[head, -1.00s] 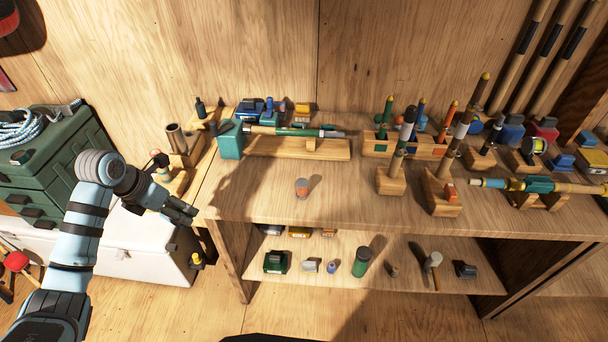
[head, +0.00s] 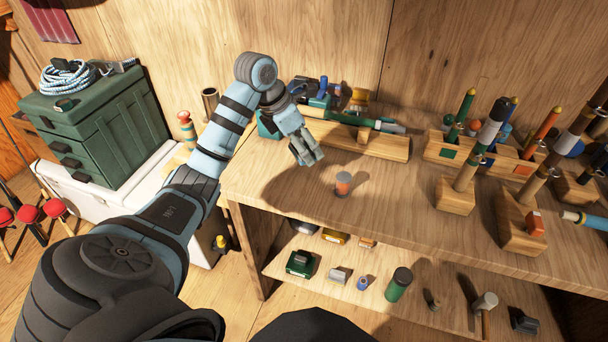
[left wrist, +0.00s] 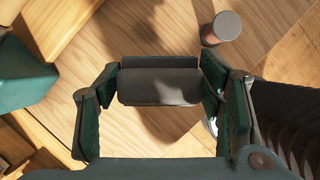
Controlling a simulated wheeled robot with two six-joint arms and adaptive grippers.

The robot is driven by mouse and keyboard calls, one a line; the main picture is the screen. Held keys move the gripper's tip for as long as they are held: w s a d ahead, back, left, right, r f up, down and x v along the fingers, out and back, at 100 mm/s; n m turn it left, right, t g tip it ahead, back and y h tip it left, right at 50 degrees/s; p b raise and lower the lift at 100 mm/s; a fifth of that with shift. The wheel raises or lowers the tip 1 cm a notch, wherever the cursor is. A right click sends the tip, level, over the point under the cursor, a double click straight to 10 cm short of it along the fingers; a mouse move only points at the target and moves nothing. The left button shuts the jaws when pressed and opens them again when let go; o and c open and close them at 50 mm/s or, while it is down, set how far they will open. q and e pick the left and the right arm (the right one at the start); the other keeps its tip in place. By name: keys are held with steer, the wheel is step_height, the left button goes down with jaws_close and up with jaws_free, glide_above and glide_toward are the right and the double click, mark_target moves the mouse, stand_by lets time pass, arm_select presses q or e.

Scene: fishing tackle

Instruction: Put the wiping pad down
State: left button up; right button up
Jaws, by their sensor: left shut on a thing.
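The wiping pad (left wrist: 160,86) is a dark grey block with a flat face, seen in the left wrist view between my left fingers. My left gripper (head: 307,156) is shut on it; the gripper also shows in the left wrist view (left wrist: 158,90). It points down over the left part of the wooden bench top (head: 262,186). In the head view the pad is hard to tell from the dark fingers. The pad's height above the wood is hard to judge. My right gripper is in neither view.
A small grey-topped orange jar (head: 343,184) stands just right of my left gripper. Behind is a wooden rest (head: 370,143) with a green rod, beside a teal box (left wrist: 22,75). Wooden holders (head: 455,196) stand to the right. Bare wood lies around the jar.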

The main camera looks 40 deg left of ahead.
mark_target(309, 176)
arm_select(q)
step_height(309, 176, down, 8)
steer(key=shift+a+f+b, duration=0.1)
steer(key=shift+f+b, duration=0.15)
steer(key=shift+b, duration=0.05)
steer(key=shift+w+f, duration=0.1)
steer(key=shift+f, duration=0.05)
steer(key=o, duration=1.5)
steer(key=shift+c, duration=0.2)
steer(key=shift+a+r, duration=0.1)
steer(key=shift+r, duration=0.45)
steer(key=p+v, duration=0.1)
steer(key=v, duration=1)
steer(key=shift+s+r, duration=0.15)
steer(key=shift+s, duration=0.1)
